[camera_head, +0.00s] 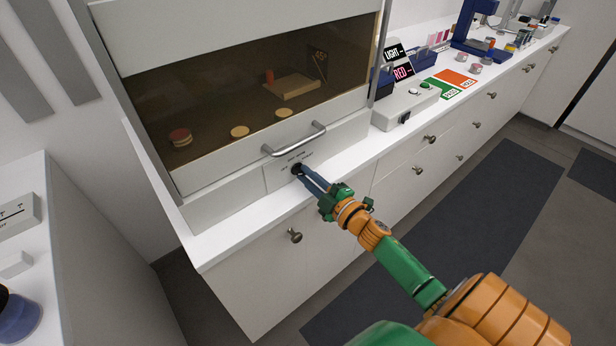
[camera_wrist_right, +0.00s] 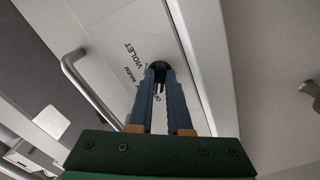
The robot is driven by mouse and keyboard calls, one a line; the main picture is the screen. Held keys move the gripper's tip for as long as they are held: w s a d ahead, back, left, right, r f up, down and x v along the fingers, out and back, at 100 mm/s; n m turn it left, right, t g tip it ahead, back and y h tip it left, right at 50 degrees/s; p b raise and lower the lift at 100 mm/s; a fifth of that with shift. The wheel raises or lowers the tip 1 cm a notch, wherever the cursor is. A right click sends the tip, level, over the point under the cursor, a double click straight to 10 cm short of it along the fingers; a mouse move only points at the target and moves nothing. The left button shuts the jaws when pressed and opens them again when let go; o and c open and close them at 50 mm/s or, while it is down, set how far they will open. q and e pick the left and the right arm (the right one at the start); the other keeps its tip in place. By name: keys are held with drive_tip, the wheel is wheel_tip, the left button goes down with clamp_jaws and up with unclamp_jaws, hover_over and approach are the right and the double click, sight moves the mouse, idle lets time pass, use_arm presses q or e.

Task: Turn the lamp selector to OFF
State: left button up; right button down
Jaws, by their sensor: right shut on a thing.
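The lamp selector is a small dark knob (camera_head: 296,168) on the white front panel (camera_head: 276,178) below the cabinet's sash. It also shows as a black round knob in the right wrist view (camera_wrist_right: 159,66). My right gripper (camera_head: 301,171) is shut on it, with a blue finger on each side. In the right wrist view the labels VIOLET, WARM and a partly hidden OFF are printed on the panel around the knob. The fingers hide much of the knob, and I cannot tell which label it points to. My left gripper is not in view.
A metal bar handle (camera_head: 293,140) sits just above the panel, close to the gripper. A white box (camera_head: 405,106) stands to the right on the counter. Drawer knobs (camera_head: 294,236) protrude below.

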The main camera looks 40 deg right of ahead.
drive_tip(key=c, duration=0.9)
unclamp_jaws()
drive_tip(key=shift+o, duration=0.2)
drive_tip(key=shift+s, duration=0.1)
drive_tip(key=s, duration=0.7)
drive_tip(key=shift+d+b, duration=0.3)
